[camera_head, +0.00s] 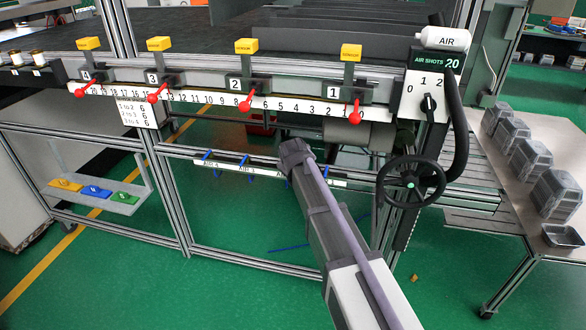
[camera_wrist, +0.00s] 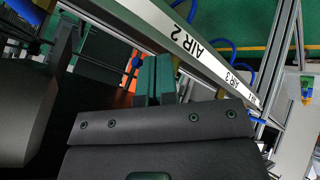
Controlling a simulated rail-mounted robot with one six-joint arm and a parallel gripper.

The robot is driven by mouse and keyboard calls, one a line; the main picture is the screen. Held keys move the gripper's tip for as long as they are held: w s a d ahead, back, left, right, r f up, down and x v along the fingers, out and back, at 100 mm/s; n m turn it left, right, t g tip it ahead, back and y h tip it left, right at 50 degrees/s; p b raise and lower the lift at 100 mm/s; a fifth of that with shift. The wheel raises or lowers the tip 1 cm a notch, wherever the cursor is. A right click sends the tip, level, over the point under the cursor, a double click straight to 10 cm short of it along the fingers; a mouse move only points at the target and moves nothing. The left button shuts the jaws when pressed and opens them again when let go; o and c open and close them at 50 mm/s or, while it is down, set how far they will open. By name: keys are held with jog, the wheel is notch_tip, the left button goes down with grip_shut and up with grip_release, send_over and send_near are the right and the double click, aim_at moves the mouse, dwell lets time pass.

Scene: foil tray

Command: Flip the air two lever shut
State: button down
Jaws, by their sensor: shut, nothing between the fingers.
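The air rail (camera_head: 222,169) is a pale labelled bar below the numbered scale. Blue levers stand up from it at its left part, one of them here (camera_head: 207,156). My arm covers part of the rail's right half, so I cannot make out the air two lever in the head view. In the wrist view the AIR 2 label (camera_wrist: 191,42) is large on the rail, and a blue piece (camera_wrist: 181,9) shows beside it; I cannot tell whether it is lever or hose. My gripper (camera_wrist: 155,68) is shut and empty, just beside the rail. In the head view its fingers are hidden.
Red-knobbed levers (camera_head: 245,104) line the numbered scale (camera_head: 218,98) above. A black handwheel (camera_head: 409,183) is right of my arm. The AIR SHOTS panel (camera_head: 437,58) and a table with foil trays (camera_head: 525,165) are further right. Open floor lies below the rail.

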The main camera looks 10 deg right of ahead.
jog(key=shift+w+a, duration=0.45)
jog(key=shift+w, duration=0.05)
jog(key=s+r+p, duration=0.7)
jog(key=s, duration=0.2)
jog(key=shift+s, duration=0.4)
jog(key=shift+a+f, duration=0.1)
